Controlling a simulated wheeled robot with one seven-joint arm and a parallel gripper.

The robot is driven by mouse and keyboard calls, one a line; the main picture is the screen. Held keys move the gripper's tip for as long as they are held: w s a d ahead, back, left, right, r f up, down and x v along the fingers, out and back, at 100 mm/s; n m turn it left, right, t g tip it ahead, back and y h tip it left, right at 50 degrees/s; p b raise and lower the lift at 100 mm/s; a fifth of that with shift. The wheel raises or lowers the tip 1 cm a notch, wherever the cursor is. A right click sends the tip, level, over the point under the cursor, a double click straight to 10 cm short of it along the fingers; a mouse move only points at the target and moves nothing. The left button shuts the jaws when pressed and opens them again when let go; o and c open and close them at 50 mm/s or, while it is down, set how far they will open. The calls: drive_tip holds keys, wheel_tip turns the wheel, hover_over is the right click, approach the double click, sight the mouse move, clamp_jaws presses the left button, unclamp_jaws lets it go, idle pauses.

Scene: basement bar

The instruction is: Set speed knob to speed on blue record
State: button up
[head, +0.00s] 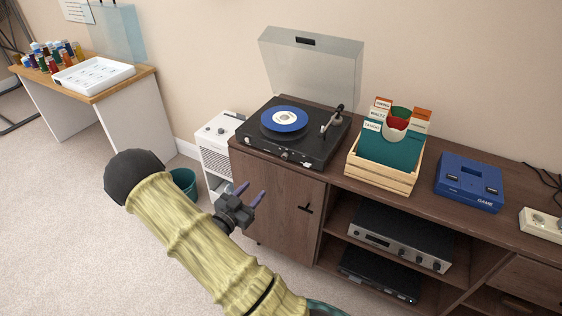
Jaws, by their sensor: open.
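A black record player (306,148) with its clear lid raised stands on the left end of the brown cabinet. A blue record (284,119) with a white label lies on its platter. Small controls (308,165) show along the player's front edge; which one is the speed knob, its setting and any speed printed on the record are too small to tell. The tonearm (334,120) is at the platter's right. My gripper (251,194) is open and empty, in front of the cabinet and below the player, apart from it.
The cabinet top (333,179) also bears a wooden crate (380,178) of record sleeves and a blue game console (469,183). A white unit (214,153) and a teal bin (184,181) stand left of the cabinet. The carpet (60,220) at left is clear.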

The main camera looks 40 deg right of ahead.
sight(284, 158)
drive_tip(key=p+x, duration=0.1)
drive_tip(key=x, duration=1.6)
drive_tip(key=shift+w+d, duration=0.1)
drive_tip(key=shift+d, duration=0.1)
clamp_jaws()
